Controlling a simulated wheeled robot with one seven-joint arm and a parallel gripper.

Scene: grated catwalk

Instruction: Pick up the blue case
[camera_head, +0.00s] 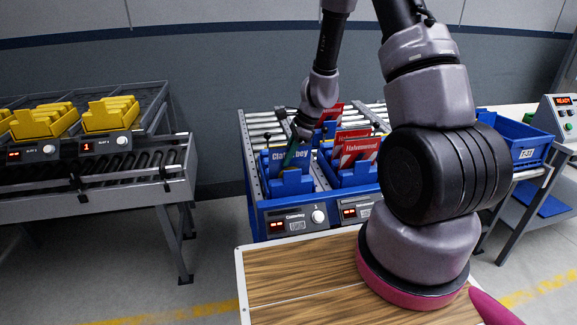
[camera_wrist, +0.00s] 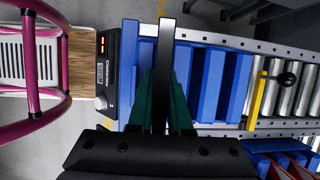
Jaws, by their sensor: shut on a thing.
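The blue case (camera_head: 275,160) with white lettering "Clatterbey" stands upright in the left blue holder (camera_head: 291,186) on the roller stand. My gripper (camera_head: 295,152) is at its upper right part, with dark green fingers pointing down. In the wrist view my gripper (camera_wrist: 161,78) is shut on a thin upright thing, seen edge-on as a dark strip (camera_wrist: 165,38); it appears to be the blue case. Blue holder walls (camera_wrist: 209,85) lie beside the fingers. The lower part of the case is hidden in the holder, so I cannot tell whether it is lifted.
Red cases (camera_head: 357,149) stand in the neighbouring blue holder, close to the right. A dark round-knobbed lever (camera_wrist: 286,80) rises beside the rollers. Yellow holders (camera_head: 110,114) sit on a rack at left. A blue bin (camera_head: 520,140) stands at right. A wooden top (camera_head: 300,270) lies in front.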

